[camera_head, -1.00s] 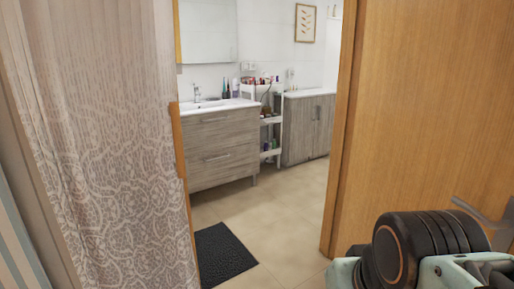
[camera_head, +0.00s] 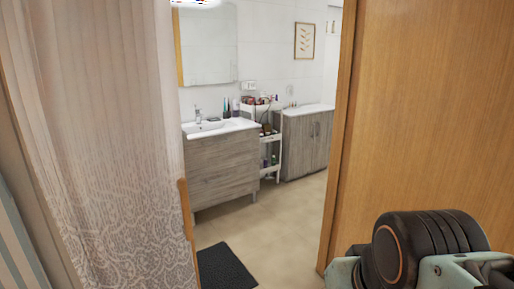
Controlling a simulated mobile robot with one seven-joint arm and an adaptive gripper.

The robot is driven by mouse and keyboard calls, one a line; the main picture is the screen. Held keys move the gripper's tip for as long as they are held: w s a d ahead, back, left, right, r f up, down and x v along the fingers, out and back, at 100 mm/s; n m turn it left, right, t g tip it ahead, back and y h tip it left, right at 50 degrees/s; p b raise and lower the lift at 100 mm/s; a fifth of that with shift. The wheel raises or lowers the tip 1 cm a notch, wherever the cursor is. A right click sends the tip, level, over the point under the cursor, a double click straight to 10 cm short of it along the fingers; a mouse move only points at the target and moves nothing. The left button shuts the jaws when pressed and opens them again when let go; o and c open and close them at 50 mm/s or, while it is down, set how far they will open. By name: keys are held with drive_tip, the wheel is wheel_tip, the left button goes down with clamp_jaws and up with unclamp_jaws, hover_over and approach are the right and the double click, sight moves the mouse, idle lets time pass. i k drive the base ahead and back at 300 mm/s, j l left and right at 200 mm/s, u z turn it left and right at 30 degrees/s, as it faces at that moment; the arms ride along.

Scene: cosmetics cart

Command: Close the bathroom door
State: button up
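The wooden bathroom door (camera_head: 428,110) stands open on the right side of the view, with its near vertical edge beside the doorway. Through the opening I see into the bathroom. Part of my arm shows at the bottom right, in front of the door's lower part. My gripper's fingers are not visible. No door handle can be made out now. I cannot tell whether my arm touches the door.
A patterned curtain (camera_head: 100,140) hangs at the left. A dark mat (camera_head: 225,266) lies on the floor inside. A sink cabinet (camera_head: 222,168), a white cart (camera_head: 270,150) with cosmetics and a second cabinet (camera_head: 306,142) stand further back. The tiled floor between is clear.

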sight(434, 125)
drive_tip(key=l+u, duration=0.1)
drive_tip(key=l, duration=0.4)
drive_tip(key=k+l, duration=0.1)
drive_tip(key=l, duration=0.35)
drive_tip(key=k+l+u, duration=0.15)
drive_tip(key=l, duration=0.8)
drive_tip(key=k+l+u, duration=0.15)
drive_tip(key=l, duration=0.35)
drive_tip(key=k+l+u, duration=0.1)
drive_tip(key=l, duration=0.35)
drive_tip(key=k+l, duration=0.1)
drive_tip(key=l, duration=0.35)
drive_tip(key=k+l+u, duration=0.15)
drive_tip(key=l, duration=0.3)
